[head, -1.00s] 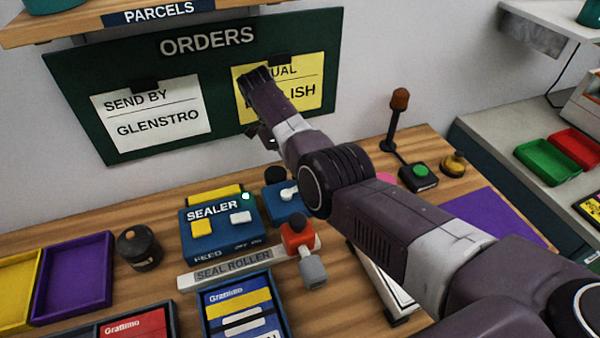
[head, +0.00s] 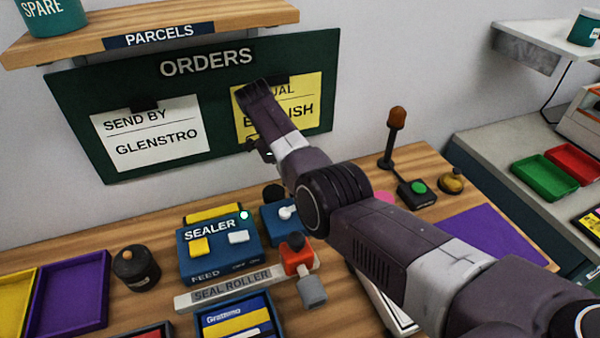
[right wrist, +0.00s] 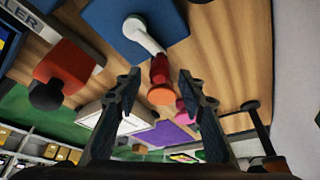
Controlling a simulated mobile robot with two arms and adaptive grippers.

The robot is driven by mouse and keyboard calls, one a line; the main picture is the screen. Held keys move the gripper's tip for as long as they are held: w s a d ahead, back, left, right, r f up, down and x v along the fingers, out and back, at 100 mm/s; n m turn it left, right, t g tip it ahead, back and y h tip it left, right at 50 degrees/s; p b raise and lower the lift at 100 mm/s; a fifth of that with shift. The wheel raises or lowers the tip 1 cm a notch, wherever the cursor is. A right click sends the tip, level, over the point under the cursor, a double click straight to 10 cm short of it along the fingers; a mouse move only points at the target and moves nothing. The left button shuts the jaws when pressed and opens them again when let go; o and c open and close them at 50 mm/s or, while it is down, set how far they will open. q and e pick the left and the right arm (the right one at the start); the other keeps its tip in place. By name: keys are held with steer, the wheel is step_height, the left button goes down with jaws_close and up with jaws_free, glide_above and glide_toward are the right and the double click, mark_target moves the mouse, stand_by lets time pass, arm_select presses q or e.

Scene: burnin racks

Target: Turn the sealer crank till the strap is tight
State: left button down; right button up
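The sealer (head: 218,252) is a blue box with a yellow and a white button and a green light on the bench. To its right is a blue block with a white crank hub (head: 287,213); my right arm hides the rest of it. In the right wrist view the crank (right wrist: 146,36) is a white arm on the blue block, ending in a red handle with an orange end (right wrist: 160,95). My right gripper (right wrist: 158,76) is open, its fingers apart on either side of the handle. Contact is not visible. I cannot make out the strap. My left gripper is not in view.
A seal roller bar (head: 222,290) and a red block with a dark knob (head: 298,262) lie in front. A dark round pot (head: 135,268) and purple tray (head: 104,290) are at the left. A lamp post (head: 392,140) and green button (head: 418,188) stand at the right. The orders board (head: 222,125) is behind.

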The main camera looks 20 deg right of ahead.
step_height(320, 180, up, 5)
steer(key=shift+w+a, duration=0.1)
steer(key=shift+r, duration=1.7)
